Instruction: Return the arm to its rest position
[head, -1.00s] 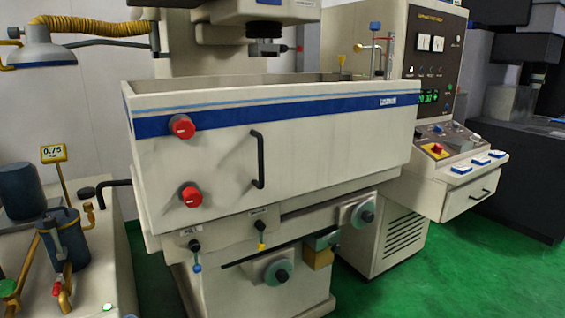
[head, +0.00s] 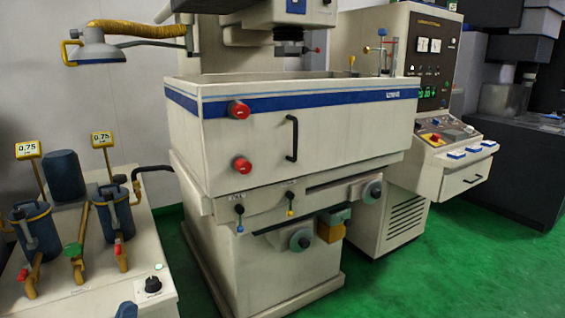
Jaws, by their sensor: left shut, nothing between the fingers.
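The rest of my left arm is hidden or out of frame. My right gripper is not in view.
The cream bench (head: 82,287) at left carries blue canisters, brass pipes and a black knob (head: 152,287). The machine tank (head: 330,135) fills the middle. A control console (head: 432,150) stands at right. Green floor (head: 400,285) is clear at front right.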

